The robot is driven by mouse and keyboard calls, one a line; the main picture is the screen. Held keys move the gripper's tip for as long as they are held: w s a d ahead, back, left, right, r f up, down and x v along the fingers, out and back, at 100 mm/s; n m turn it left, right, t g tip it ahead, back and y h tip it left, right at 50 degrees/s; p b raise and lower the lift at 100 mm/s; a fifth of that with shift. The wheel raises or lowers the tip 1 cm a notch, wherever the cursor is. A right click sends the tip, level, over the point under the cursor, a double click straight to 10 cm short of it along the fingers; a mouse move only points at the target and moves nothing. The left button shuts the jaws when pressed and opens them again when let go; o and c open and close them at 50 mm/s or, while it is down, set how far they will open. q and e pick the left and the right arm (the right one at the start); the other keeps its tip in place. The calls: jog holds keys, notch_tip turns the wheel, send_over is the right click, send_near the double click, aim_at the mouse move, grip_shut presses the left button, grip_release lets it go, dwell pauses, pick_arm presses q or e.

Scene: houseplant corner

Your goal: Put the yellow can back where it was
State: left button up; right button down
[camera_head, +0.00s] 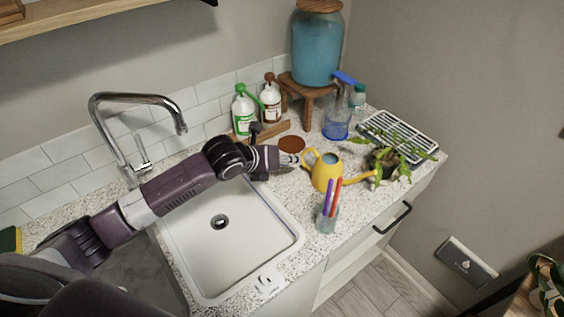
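The yellow can (327,173), a small watering can, is upright on or just over the speckled counter, right of the sink. Its loop handle faces left and its spout points right. My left gripper (297,161) is at the handle, its fingertips touching or very close to it. Whether the fingers are closed round the handle is too small to tell. A round brown saucer or mat (291,143) lies on the counter just behind the gripper and can. My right gripper is not in view.
A glass with purple and orange pens (327,219) stands in front of the can. A potted plant (385,165) is right of it, near a drying rack (397,137). A blue spray bottle (337,122) stands behind. The sink (235,235) is empty.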

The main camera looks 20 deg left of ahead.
pick_arm(q)
jog(key=v, duration=0.3)
jog(key=shift+w+r, duration=0.1)
dwell(0.4)
